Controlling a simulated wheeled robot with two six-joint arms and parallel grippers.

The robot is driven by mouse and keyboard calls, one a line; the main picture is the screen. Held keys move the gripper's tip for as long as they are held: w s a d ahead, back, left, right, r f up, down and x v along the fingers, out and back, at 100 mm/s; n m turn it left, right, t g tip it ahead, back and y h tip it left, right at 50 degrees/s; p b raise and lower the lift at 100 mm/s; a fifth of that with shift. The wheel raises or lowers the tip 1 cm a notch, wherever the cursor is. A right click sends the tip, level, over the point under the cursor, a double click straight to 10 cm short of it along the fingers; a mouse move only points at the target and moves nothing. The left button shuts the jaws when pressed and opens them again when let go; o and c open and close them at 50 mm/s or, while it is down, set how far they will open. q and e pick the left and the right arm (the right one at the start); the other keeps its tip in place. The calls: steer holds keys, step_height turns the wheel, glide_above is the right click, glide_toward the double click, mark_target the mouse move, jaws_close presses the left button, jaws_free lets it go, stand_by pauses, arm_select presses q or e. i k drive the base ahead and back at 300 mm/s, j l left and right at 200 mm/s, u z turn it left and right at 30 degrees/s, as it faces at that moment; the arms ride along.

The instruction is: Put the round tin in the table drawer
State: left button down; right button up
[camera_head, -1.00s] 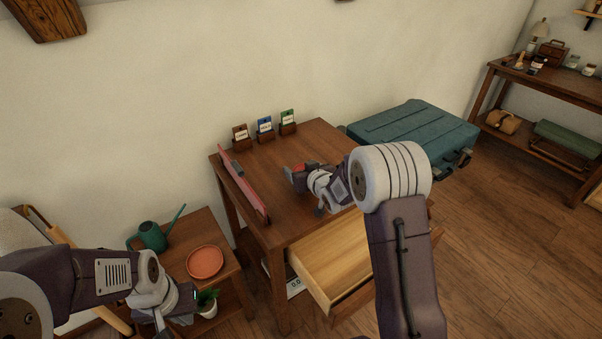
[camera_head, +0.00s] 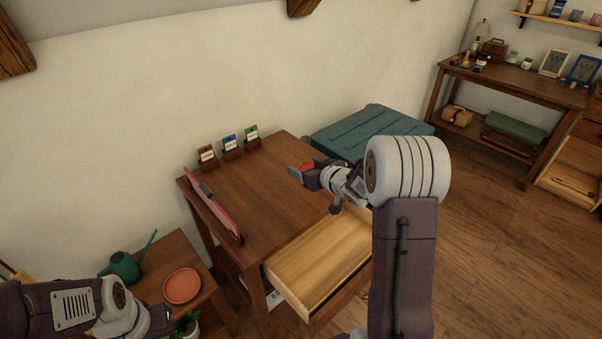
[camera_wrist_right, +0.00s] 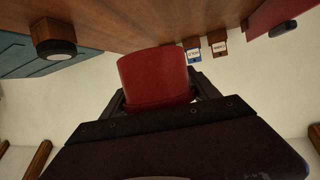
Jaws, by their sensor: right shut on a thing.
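The round tin (camera_wrist_right: 155,75) is red and sits between the fingers of my right gripper in the right wrist view. In the head view a bit of its red (camera_head: 308,167) shows at the right gripper (camera_head: 300,174), which is shut on it above the right part of the table top (camera_head: 255,200). The table drawer (camera_head: 318,262) is pulled open, with a pale wood inside that looks empty where it shows. The tin is above and behind the drawer, apart from it. My left gripper (camera_head: 166,322) is at the lower left, its fingers not clear.
A pink-red flat object (camera_head: 214,205) stands along the table's left edge. Several small card holders (camera_head: 230,149) line its back. A teal suitcase (camera_head: 370,128) is behind to the right. A side table holds a terracotta saucer (camera_head: 182,286) and green watering can (camera_head: 125,266).

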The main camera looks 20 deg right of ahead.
mark_target(325, 262)
steer(key=l+u, duration=0.25)
steer(key=l, duration=0.3)
steer(key=l+u, duration=0.2)
steer(key=l, duration=0.3)
steer(key=l+u, duration=0.25)
steer(key=l, duration=0.3)
steer(key=k+l+u, duration=0.2)
steer(key=l, duration=0.3)
steer(key=l+u, duration=0.25)
steer(key=l, duration=0.3)
